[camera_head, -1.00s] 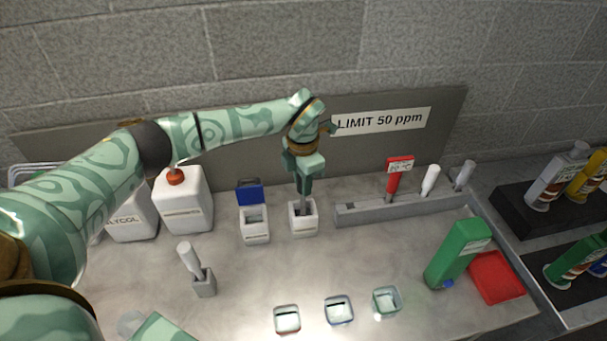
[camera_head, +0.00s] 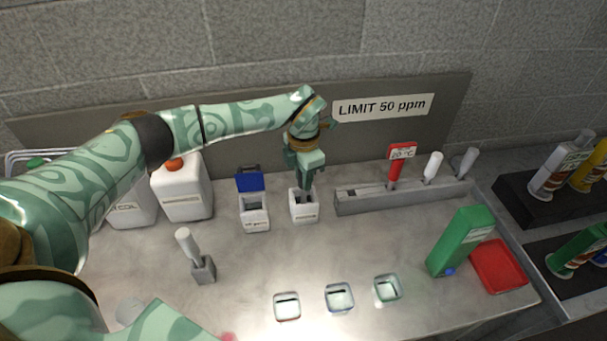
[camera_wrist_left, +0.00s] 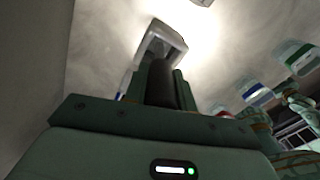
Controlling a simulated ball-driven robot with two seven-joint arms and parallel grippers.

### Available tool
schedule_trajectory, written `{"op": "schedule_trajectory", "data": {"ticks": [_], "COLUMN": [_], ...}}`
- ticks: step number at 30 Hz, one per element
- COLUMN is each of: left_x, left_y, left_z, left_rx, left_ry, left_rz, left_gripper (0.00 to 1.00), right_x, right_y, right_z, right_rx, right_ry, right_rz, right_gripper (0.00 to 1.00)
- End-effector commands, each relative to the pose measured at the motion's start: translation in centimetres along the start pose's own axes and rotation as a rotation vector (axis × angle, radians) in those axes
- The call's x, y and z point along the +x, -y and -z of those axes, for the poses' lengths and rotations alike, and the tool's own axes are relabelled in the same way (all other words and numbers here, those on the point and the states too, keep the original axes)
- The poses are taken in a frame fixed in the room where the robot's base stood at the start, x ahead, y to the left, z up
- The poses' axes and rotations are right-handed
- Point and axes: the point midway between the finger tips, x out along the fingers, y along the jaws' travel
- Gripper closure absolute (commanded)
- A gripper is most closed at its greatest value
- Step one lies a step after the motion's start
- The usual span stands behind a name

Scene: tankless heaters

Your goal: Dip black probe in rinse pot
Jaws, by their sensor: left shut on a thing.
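My left gripper (camera_head: 304,178) is directly above a small white open pot (camera_head: 304,213), with its fingertips close to the rim. It is shut on the black probe, whose dark body shows between the fingers in the left wrist view (camera_wrist_left: 162,86). The probe points down into the pot's mouth; its lower end is hidden by the fingers and pot. The pot's pale rim also shows beyond the probe in the left wrist view (camera_wrist_left: 176,36). The label on the pot is too small to read. My right gripper is not clearly visible.
A white pot with a blue lid (camera_head: 254,218) stands just left. White jugs (camera_head: 185,196) stand farther left. A grey rack (camera_head: 365,203) holding a red thermometer (camera_head: 396,166) is close on the right. Three sample cups (camera_head: 340,298) sit in front, with bare counter between.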

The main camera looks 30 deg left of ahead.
Motion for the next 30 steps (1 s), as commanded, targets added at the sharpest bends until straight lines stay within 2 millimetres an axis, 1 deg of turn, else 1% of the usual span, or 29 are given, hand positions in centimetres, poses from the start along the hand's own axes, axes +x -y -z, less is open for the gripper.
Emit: {"op": "schedule_trajectory", "data": {"ticks": [21,30], "left_x": [1.1,1.2], "left_y": [0.0,0.0], "left_z": [0.0,0.0], "left_rx": [-0.001,0.000], "left_ry": [0.000,0.000], "left_rz": [0.000,0.000], "left_gripper": [1.00,1.00], "right_x": [0.4,0.5], "right_y": [0.2,0.2], "right_z": [-0.1,-0.1], "right_rx": [0.001,0.001], "right_ry": [0.001,0.001], "right_rz": [0.003,0.003], "right_gripper": [0.18,0.18]}}
